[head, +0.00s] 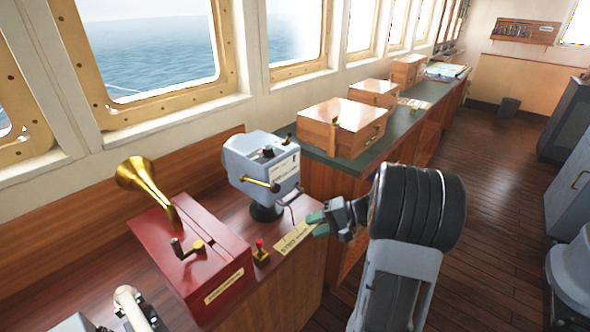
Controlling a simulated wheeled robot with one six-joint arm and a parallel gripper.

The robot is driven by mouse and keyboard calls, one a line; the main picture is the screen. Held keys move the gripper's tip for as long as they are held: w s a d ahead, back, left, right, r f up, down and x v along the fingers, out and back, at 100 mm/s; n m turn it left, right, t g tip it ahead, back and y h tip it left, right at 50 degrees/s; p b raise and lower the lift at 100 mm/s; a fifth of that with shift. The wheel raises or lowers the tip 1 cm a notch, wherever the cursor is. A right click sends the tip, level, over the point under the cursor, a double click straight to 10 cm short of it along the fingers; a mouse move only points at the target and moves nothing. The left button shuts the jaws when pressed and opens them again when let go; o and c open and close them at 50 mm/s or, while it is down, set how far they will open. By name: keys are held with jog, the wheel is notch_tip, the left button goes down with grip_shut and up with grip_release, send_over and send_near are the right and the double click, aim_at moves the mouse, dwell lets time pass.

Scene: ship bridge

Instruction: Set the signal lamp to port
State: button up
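A light blue-grey box unit (262,165) with a brass handle on its front stands on a dark round foot on the wooden console; I cannot tell for sure that it is the signal lamp. A small brass switch with a red knob (260,251) stands on the console beside a red box. A brass plate (297,240) at the console's right edge seems to read STBD; the rest is too small. My gripper (317,224), with green fingertips, is at the console's right edge, right of the grey unit and by the plate. Its fingers look slightly apart, with nothing seen between them.
The red box (196,250) with a brass horn (143,180) and crank stands left of the switch. A green-topped counter with wooden boxes (342,126) runs along the windows behind. Open wooden floor (475,175) lies to the right, with grey cabinets at the far right.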

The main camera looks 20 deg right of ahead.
aim_at(295, 196)
jog(key=w+d+r+m+t+p, duration=0.2)
jog(key=d+r+t+p, duration=0.25)
jog(key=d, duration=0.35)
jog(key=x, duration=0.4)
jog(key=p+x, duration=0.1)
jog(key=x, duration=0.8)
jog(key=shift+a+r, duration=0.25)
jog(key=shift+r, duration=0.1)
grip_shut()
